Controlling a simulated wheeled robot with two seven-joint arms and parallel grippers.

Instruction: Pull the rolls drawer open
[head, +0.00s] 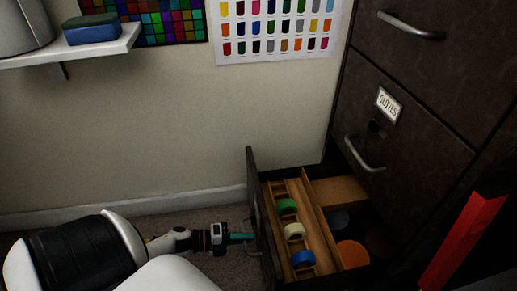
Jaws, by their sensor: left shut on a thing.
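The open bottom drawer (318,212) sticks out of the dark cabinet to the left. In its wooden insert lie a green roll (287,206), a cream roll (294,232) and a blue roll (303,260). My left gripper (246,238) is at the drawer's front panel (253,200), shut on the drawer handle (254,250), which is partly hidden by the fingers. My right gripper is not in view.
The cabinet's drawer above has a GLOVES label (388,104) and a metal handle (364,156). A red bar-like object (465,238) stands at the lower right. A wall shelf (75,47) is at the upper left.

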